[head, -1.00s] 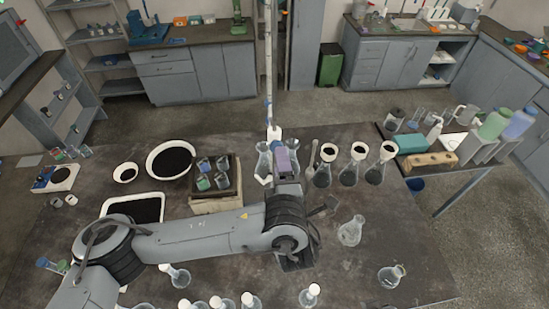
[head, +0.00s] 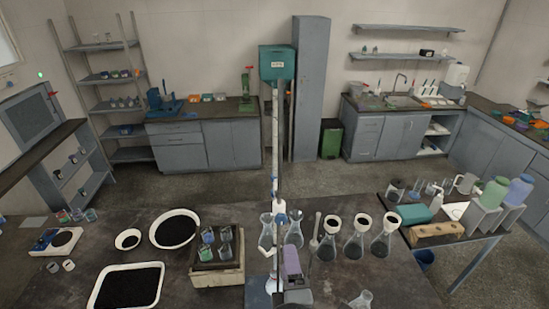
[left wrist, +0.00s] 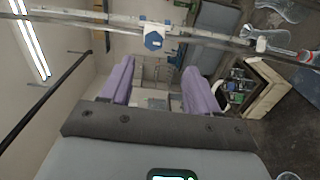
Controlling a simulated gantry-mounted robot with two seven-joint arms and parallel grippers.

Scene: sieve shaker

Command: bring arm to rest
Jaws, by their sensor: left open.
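My left gripper (head: 291,261) points up in the head view, with purple fingers above a dark mount at the bottom middle. In the left wrist view its two fingers (left wrist: 158,68) are spread apart with nothing between them. A tall stand rod (head: 275,150) with a teal box (head: 277,63) on top rises just left of the gripper in the head view. In the left wrist view the rod and a blue clamp knob (left wrist: 153,41) cross beyond the fingertips; I cannot tell whether they touch. My right gripper is in neither view.
Several flasks (head: 354,246) with dark contents stand right of the gripper on the dark table. A box with small jars (head: 217,275), a black-filled tray (head: 125,288) and round dishes (head: 175,228) lie left. A side table (head: 436,238) holds bottles.

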